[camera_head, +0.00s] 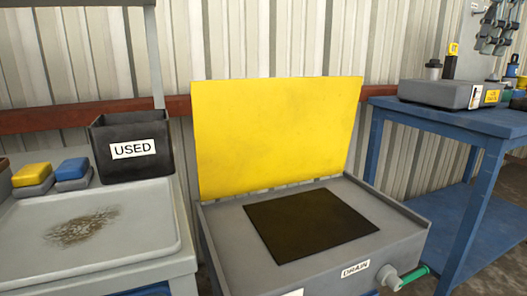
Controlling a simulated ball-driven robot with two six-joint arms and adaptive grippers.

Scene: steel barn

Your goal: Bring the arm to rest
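My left gripper is not in view.
A grey drain basin (405,222) with a raised yellow lid (277,135) and a dark panel (309,222) stands in the middle. At left, a black USED bin (134,166), a yellow block (32,174) and a blue block (72,168) sit by a stained tray (135,225). A grey box (436,93) sits on the workbench.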

